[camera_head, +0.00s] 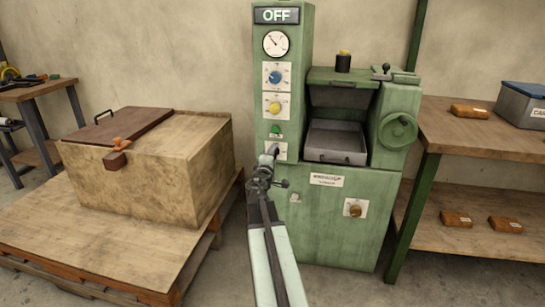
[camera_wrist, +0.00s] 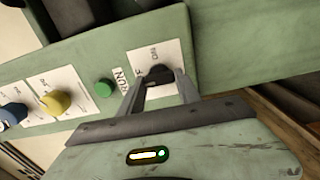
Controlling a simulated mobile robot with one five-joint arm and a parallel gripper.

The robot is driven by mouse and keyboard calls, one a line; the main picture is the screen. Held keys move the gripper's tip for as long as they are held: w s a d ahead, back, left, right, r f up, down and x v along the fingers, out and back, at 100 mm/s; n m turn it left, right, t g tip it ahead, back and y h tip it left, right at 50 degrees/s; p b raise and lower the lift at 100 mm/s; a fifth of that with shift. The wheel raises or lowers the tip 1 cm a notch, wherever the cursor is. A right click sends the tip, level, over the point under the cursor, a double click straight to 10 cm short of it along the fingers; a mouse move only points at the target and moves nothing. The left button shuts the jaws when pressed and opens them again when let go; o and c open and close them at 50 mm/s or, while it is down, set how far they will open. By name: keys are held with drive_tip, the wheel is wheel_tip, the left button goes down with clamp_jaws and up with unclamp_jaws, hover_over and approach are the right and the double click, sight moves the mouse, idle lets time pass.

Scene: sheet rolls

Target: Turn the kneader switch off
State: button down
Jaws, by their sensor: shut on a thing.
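The green kneader (camera_head: 325,215) stands in the middle of the head view, with a tall control column on its left. The sign (camera_head: 276,15) at the column's top reads OFF. The kneader switch (camera_wrist: 157,74) is a small dark knob on a white plate, low on the column, below a green RUN button (camera_wrist: 104,88). My gripper (camera_wrist: 158,84) is shut on this switch, one finger on each side.
A yellow knob (camera_head: 274,108), a blue knob (camera_head: 275,77) and a gauge (camera_head: 276,43) are higher on the column. A large box (camera_head: 150,165) with a brown lid sits on a pallet at left. A wooden bench (camera_head: 490,134) stands at right.

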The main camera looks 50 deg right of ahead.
idle(0.4)
drive_tip(key=c, duration=0.8)
unclamp_jaws()
drive_tip(key=shift+c, duration=0.2)
